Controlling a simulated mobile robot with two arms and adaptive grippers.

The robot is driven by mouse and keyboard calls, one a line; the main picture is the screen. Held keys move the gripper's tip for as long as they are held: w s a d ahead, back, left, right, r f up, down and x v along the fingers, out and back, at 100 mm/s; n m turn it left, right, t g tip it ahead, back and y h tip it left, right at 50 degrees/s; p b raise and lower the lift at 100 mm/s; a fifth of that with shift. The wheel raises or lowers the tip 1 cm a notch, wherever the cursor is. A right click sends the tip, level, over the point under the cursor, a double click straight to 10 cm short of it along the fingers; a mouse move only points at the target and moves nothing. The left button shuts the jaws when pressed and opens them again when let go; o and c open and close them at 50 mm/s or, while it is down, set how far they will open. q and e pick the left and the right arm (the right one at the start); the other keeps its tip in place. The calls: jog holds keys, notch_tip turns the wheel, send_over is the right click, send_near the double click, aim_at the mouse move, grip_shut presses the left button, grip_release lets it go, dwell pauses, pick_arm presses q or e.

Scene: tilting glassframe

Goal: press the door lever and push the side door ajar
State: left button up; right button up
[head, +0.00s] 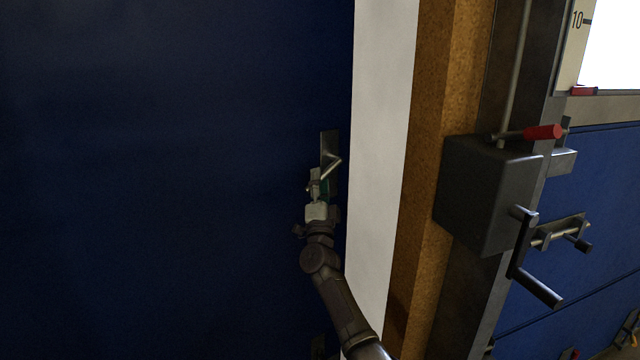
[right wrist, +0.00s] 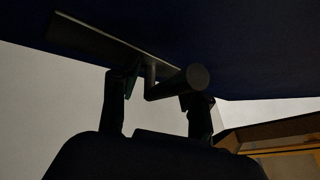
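The side door (head: 180,180) is a large dark blue panel filling the left of the head view. Its grey lock plate (head: 329,143) sits near the door's right edge, with the metal door lever (head: 329,168) slanting across it. In the right wrist view the lever (right wrist: 177,85) points its round end at the camera, below the long plate (right wrist: 100,40). My right gripper (head: 318,188) is at the lever. Its two fingers (right wrist: 158,105) are spread, with the lever between or just beyond them; contact is unclear. My left gripper is not in view.
A white strip (head: 380,150) and a brown post (head: 430,170) stand right of the door. Farther right are a dark box (head: 490,190) with a crank handle (head: 535,285), a red-tipped lever (head: 542,132) and blue panels (head: 600,190).

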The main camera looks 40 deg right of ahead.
jog(key=v, duration=1.2)
jog(key=shift+f, duration=0.15)
